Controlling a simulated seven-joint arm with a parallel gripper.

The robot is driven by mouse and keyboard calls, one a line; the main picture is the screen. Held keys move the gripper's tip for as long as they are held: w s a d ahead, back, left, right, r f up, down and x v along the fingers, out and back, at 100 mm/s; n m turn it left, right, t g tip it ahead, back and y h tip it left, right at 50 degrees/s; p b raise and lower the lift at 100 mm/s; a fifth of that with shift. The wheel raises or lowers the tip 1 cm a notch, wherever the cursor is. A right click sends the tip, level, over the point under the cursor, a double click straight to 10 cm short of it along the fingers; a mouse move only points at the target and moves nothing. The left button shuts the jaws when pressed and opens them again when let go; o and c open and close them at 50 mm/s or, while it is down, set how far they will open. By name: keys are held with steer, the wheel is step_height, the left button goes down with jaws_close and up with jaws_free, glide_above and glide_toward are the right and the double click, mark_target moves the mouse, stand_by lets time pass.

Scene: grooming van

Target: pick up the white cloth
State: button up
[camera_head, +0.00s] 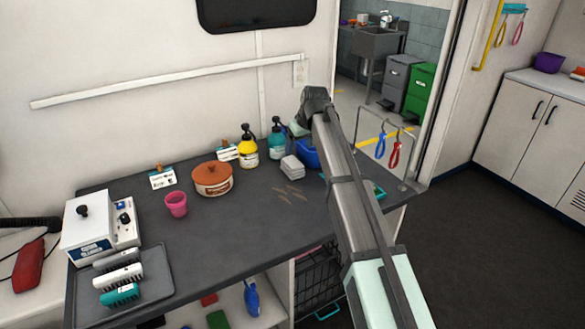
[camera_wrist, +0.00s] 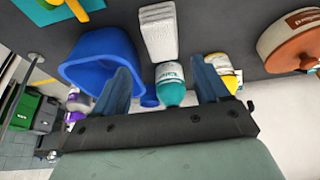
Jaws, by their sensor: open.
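The white cloth (camera_head: 292,167) is a small folded stack lying on the dark counter, left of the blue bowl. In the wrist view the cloth (camera_wrist: 158,33) is at the top centre, beyond my fingertips and apart from them. My gripper (camera_wrist: 161,66) is open and empty, with its two fingers spread. The teal bottle shows between them, and the left finger overlaps the blue bowl in the picture. In the head view my arm reaches over the right part of the counter, and its end is above and behind the cloth; the fingers are hard to make out there.
The blue bowl (camera_head: 308,153), teal pump bottle (camera_head: 277,141) and yellow pump bottle (camera_head: 248,148) stand close around the cloth. An orange-lidded pot (camera_head: 212,178) and pink cup (camera_head: 176,204) stand further left. Several thin brown sticks (camera_head: 290,192) lie in front. The counter's front middle is clear.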

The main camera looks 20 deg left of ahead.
mark_target(293, 162)
steer(key=x, duration=1)
steer(key=shift+w+a+f, duration=0.15)
steer(key=shift+a+f, duration=0.05)
steer(key=shift+a, duration=0.1)
steer(key=shift+f, duration=0.2)
steer(key=shift+f, duration=0.2)
stand_by(0.3)
steer(key=c, duration=0.8)
